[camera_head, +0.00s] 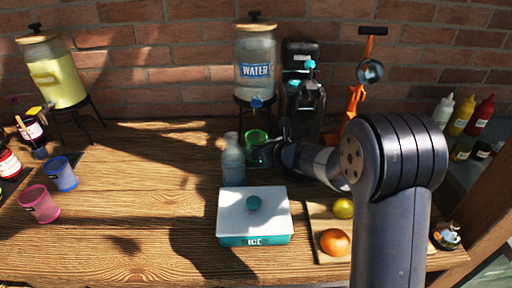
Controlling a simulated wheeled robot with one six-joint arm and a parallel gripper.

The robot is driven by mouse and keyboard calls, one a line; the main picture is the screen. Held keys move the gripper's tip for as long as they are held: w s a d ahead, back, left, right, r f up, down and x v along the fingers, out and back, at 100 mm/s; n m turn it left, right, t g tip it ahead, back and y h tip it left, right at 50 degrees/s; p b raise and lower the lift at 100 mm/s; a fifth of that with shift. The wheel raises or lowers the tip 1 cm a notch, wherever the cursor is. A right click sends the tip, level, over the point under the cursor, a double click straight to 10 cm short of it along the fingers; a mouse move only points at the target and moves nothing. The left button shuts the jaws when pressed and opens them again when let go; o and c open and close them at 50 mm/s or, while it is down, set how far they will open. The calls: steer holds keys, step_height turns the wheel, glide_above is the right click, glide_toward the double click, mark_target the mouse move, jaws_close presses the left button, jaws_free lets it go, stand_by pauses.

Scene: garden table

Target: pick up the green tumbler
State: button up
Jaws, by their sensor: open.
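The green tumbler (256,138) stands at the back middle of the wooden table, below the spout of the water dispenser. My gripper (265,153) is close to it, at its front right, and is open. The dark fingers overlap the tumbler's lower right part in the picture. I cannot tell whether they touch it or reach around it. The tumbler's lower part is partly hidden.
A clear bottle (233,160) stands just left of the tumbler. The water dispenser (256,62) is behind it, and a dark machine (301,85) is at right. A white-lidded ice box (238,210) and a cutting board (318,216) are in front.

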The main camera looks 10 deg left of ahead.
steer(key=shift+a, duration=0.1)
steer(key=c, duration=0.9)
